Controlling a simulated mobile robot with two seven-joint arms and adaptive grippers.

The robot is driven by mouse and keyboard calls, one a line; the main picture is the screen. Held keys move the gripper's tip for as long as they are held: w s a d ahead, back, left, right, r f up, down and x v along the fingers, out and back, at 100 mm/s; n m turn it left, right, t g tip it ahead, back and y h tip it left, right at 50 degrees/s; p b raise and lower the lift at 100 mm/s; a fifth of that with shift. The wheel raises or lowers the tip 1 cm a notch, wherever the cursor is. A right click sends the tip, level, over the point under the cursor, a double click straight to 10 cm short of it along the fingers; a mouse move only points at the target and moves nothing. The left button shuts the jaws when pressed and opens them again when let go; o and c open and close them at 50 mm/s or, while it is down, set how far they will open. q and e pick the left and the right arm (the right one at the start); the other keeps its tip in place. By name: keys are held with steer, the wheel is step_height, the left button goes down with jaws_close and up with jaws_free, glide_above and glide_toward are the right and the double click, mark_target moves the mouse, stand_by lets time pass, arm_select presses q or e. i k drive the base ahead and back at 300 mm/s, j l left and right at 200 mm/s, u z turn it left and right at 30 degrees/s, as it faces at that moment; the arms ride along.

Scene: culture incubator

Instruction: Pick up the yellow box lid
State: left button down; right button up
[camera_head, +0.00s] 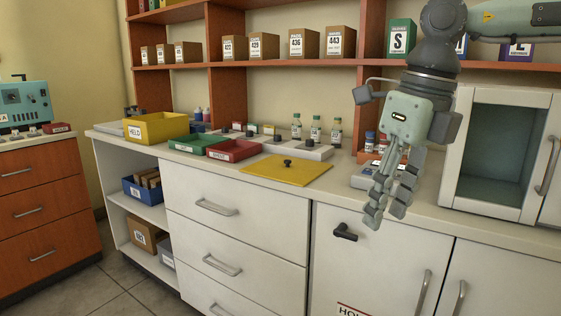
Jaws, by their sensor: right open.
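The yellow box lid (284,171) is a flat yellow plate with a small dark knob (287,162) at its middle. It lies on the white counter near the front edge. My right gripper (385,212) hangs to the right of the lid, pointing down near the counter's front edge. It is open and empty, apart from the lid. The open yellow box (157,127), marked HELD, stands at the left of the counter. My left gripper is out of view.
Red (233,151) and green (195,143) lidded trays lie left of the yellow lid. Several small bottles (316,129) stand behind it. A small device (367,177) sits behind my right gripper, and a glass-door incubator (497,152) stands at the right. Boxes fill the shelves above.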

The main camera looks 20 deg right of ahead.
mark_target(300, 172)
steer(key=i, duration=1.55)
